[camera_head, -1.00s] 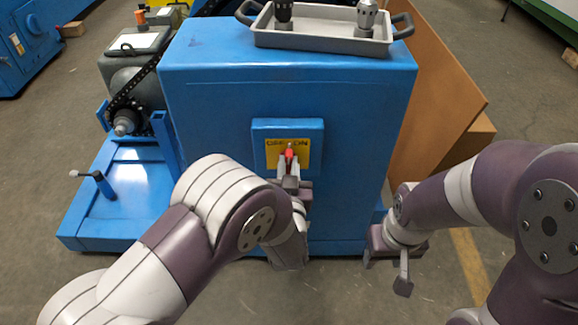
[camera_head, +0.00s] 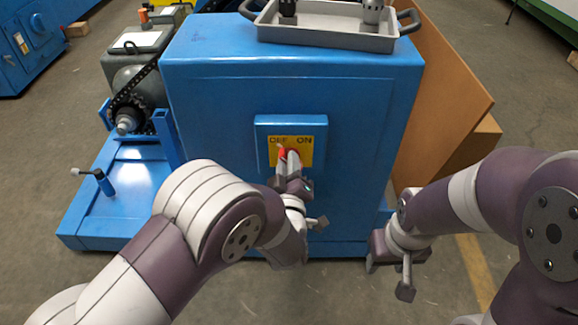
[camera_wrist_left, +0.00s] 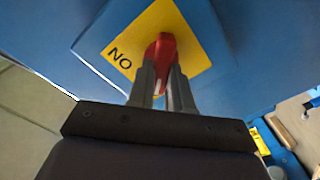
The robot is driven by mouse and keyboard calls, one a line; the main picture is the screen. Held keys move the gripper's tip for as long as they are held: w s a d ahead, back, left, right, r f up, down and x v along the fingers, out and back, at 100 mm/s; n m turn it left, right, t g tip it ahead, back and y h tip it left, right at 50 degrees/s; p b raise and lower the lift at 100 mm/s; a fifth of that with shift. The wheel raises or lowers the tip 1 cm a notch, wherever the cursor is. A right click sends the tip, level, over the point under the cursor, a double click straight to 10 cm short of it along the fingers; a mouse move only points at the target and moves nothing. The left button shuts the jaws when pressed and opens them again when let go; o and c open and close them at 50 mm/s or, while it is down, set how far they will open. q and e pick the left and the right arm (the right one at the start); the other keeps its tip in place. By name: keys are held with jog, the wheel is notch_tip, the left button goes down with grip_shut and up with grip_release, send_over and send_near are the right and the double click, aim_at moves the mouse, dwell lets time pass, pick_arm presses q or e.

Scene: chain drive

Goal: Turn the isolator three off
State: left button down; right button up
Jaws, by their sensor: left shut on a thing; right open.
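The isolator has a red handle (camera_head: 282,153) on a yellow plate (camera_head: 306,151) marked OFF and ON, on the front of a blue cabinet (camera_head: 350,110). No number is readable on it. The handle leans left, towards the OFF mark. My left gripper (camera_head: 284,168) is shut on the handle and tilted with it. In the left wrist view the fingers (camera_wrist_left: 162,78) sit on both sides of the red handle (camera_wrist_left: 165,46), with ON upside down beside it; OFF is out of sight. My right gripper (camera_head: 386,256) is open and empty, low right of the cabinet.
A grey tray (camera_head: 330,38) with two dark-and-grey fittings stands on the cabinet. A brown board (camera_head: 440,120) leans at the right. The floor in front is clear.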

pick_arm(q)
jog(key=shift+n, duration=0.5)
jog(key=c, duration=1)
grip_release()
jog(key=shift+c, duration=0.2)
jog(key=s+p, duration=0.2)
jog(key=s, duration=1)
jog(key=shift+s, duration=0.35)
